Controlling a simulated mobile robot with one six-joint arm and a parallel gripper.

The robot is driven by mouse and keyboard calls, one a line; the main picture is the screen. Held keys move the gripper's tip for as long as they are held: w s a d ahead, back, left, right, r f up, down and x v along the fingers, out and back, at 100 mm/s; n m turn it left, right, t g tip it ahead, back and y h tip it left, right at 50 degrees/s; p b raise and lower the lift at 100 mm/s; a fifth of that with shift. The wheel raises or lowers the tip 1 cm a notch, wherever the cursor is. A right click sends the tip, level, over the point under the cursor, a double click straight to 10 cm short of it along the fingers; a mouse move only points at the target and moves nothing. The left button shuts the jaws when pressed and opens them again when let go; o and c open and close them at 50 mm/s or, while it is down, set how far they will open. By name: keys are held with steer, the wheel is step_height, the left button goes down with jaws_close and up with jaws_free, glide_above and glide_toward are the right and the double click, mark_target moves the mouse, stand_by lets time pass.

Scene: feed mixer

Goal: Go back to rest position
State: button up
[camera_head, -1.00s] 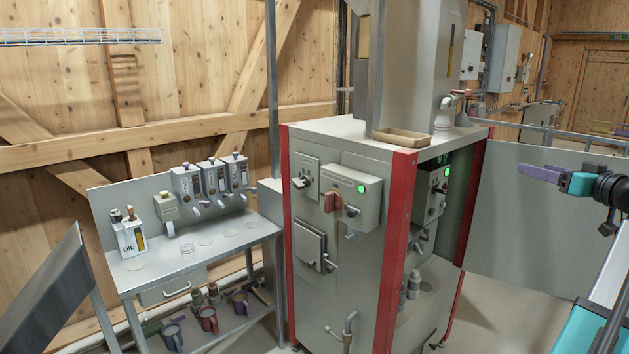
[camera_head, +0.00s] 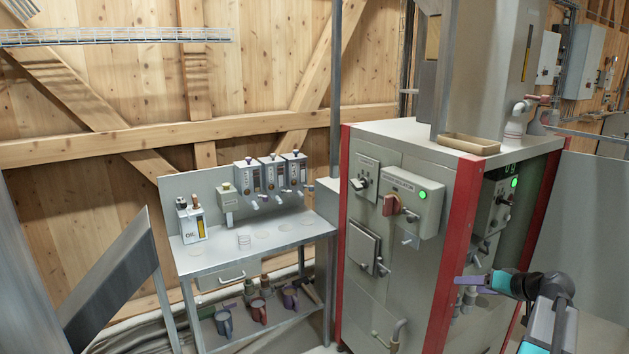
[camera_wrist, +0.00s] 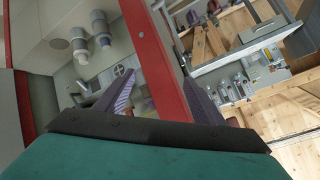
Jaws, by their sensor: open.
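My gripper (camera_head: 459,280) is at the lower right of the head view, with purple fingers pointing left. In the picture it overlaps the red corner post (camera_head: 467,215) of the grey feed mixer cabinet (camera_head: 365,305); I cannot tell the gap between them. In the wrist view my gripper (camera_wrist: 160,82) is open, with its fingers apart and nothing held. There the red post (camera_wrist: 155,60) shows beyond and between the fingers.
A tray (camera_head: 469,144) lies on the cabinet top. A grey panel (camera_head: 597,215) stands at right.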

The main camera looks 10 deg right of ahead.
steer(key=a+f+g+y, duration=0.2)
steer(key=a+f+g, duration=0.4)
steer(key=a+f, duration=1.75)
steer(key=s+a+f+n+g, duration=0.1)
steer(key=s+a+f+g, duration=0.1)
steer(key=s+a+f, duration=0.4)
steer(key=s+a+f+n+g, duration=0.1)
steer(key=s+a+f+g, duration=0.25)
steer(key=a+f, duration=0.45)
steer(key=s+a+f+g+h, duration=0.1)
steer(key=s+a+f, duration=0.2)
steer(key=s, duration=0.4)
steer(key=s+a+f+n+g+h, duration=0.1)
steer(key=s+a+f+g, duration=0.1)
steer(key=s, duration=0.6)
steer(key=s+a+f+n+g+h, duration=0.1)
steer(key=s+a+f+g+h, duration=0.1)
steer(key=s+a+f, duration=0.2)
steer(key=s+f, duration=0.2)
steer(key=s, duration=0.2)
steer(key=shift+a+f, duration=0.3)
